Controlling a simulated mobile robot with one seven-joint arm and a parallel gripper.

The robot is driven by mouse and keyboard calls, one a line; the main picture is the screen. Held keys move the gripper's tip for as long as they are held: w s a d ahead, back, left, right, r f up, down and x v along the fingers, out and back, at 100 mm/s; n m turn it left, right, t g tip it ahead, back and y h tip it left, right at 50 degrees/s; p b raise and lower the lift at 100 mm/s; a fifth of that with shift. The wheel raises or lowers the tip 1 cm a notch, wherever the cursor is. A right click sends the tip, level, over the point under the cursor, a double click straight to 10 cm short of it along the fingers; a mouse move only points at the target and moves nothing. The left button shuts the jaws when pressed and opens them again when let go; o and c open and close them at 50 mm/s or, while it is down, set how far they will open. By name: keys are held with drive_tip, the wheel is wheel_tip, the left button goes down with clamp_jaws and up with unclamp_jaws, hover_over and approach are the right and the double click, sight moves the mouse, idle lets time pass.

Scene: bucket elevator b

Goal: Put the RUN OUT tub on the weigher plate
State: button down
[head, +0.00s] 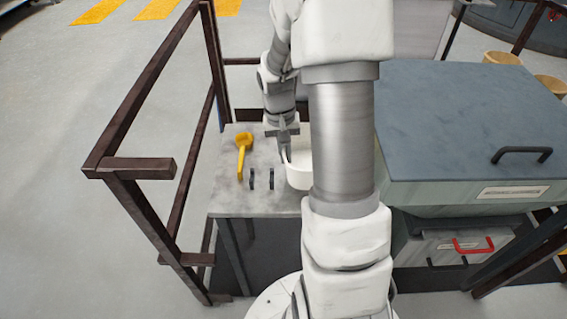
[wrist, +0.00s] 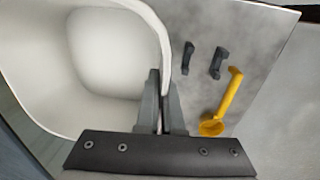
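A white tub (head: 298,172) stands on or just above the grey bench, partly hidden behind my arm in the head view. In the wrist view the tub (wrist: 100,45) is open-topped and looks empty. No RUN OUT lettering shows on it. My gripper (head: 285,152) is at the tub's left rim. In the wrist view my gripper's fingers (wrist: 162,98) are close together, one on each side of the tub wall, and appear shut on it. I cannot make out a weigher plate in either view.
The grey bench (head: 228,200) carries a yellow scoop (head: 243,155) and two dark brackets (head: 252,179) left of the tub. A brown railing (head: 140,125) stands to the left. A large lidded grey-green bin (head: 465,130) with a black handle stands close on the right.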

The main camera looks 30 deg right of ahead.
drive_tip(key=shift+w+d+f, duration=0.1)
drive_tip(key=shift+w+f, duration=0.5)
drive_tip(key=shift+w, duration=0.1)
drive_tip(key=shift+f+b, duration=0.3)
drive_tip(key=shift+f, duration=1.5)
drive_tip(key=shift+f, duration=0.1)
drive_tip(key=shift+f, duration=0.15)
drive_tip(key=c, duration=1.1)
unclamp_jaws()
drive_tip(key=shift+o, duration=0.2)
